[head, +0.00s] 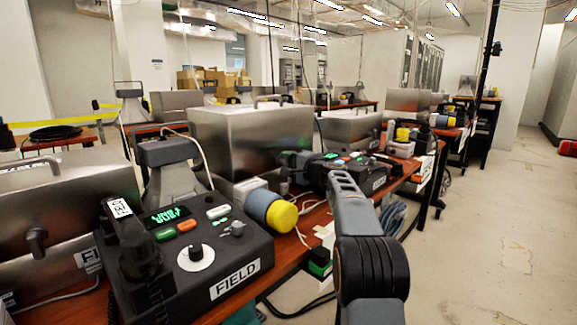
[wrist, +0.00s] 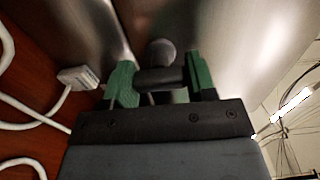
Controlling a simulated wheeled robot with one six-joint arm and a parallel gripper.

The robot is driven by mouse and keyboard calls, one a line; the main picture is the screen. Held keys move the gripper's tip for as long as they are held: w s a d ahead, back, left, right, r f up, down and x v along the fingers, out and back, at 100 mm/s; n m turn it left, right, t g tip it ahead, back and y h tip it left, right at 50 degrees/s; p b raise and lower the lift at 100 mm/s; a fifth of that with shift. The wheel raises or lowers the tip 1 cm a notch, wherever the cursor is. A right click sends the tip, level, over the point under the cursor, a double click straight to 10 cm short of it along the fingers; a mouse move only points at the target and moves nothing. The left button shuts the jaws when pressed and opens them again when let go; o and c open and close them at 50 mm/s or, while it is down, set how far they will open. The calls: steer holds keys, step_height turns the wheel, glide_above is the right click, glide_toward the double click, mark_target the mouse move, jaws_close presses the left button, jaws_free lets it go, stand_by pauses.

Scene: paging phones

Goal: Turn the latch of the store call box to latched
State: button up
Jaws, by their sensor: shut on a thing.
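In the wrist view my gripper (wrist: 160,77) has its two green fingers on either side of a dark latch handle (wrist: 160,52) and is shut on it. The latch sits on the shiny metal front of a call box (wrist: 225,40). In the head view my arm reaches forward to a large metal box (head: 250,130) in the middle of the bench row. My wrist hides the latch and fingertips there. I cannot read a label on this box, nor tell from these views which way the latch is turned.
A black paging phone marked FIELD (head: 195,250) stands at the front left, beside another metal box with a dark latch (head: 36,242). A yellow-capped blue cylinder (head: 272,210) and white cables (wrist: 30,115) lie near the box.

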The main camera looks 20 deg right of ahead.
stand_by(0.4)
steer(key=o, duration=0.9)
steer(key=shift+o, duration=0.2)
steer(key=shift+s+d, duration=0.1)
steer(key=p+v, duration=0.2)
steer(key=v, duration=1.1)
steer(key=shift+s, duration=0.3)
